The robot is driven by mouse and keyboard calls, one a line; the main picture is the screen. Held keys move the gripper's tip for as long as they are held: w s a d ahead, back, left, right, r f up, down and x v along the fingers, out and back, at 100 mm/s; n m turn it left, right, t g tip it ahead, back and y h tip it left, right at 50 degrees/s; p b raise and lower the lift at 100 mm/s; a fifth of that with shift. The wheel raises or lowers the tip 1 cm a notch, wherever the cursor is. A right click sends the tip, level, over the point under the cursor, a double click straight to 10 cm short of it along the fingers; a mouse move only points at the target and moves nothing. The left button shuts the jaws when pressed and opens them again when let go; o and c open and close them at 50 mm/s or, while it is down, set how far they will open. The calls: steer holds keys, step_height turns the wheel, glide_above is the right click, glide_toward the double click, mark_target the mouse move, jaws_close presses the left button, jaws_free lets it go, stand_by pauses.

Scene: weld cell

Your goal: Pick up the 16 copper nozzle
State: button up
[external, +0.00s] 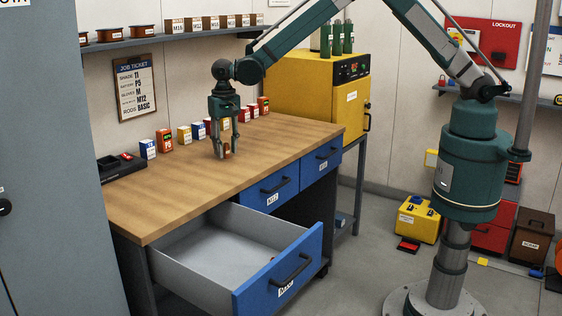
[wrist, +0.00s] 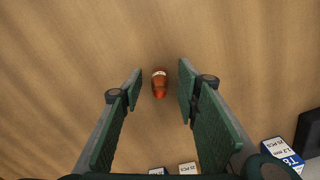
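The copper nozzle (wrist: 159,83) is a small orange-brown piece with a pale band around it, on the wooden bench top. Any number on the band is too small to read. In the wrist view it lies between my two fingers, with a gap on either side. My gripper (wrist: 159,88) is open and empty, pointing down at the bench. In the external view my gripper (external: 220,154) is low over the middle of the bench, and the nozzle (external: 227,153) shows as a small brown shape at the fingertips.
A row of small boxes (external: 164,140) stands along the back of the bench (external: 190,180), behind my gripper. A yellow cabinet (external: 300,85) stands beyond the bench's far end. The bench's front half is clear.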

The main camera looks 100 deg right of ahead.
stand_by(0.3)
steer(key=c, duration=0.9)
steer(key=shift+c, duration=0.2)
steer(key=shift+r, duration=5)
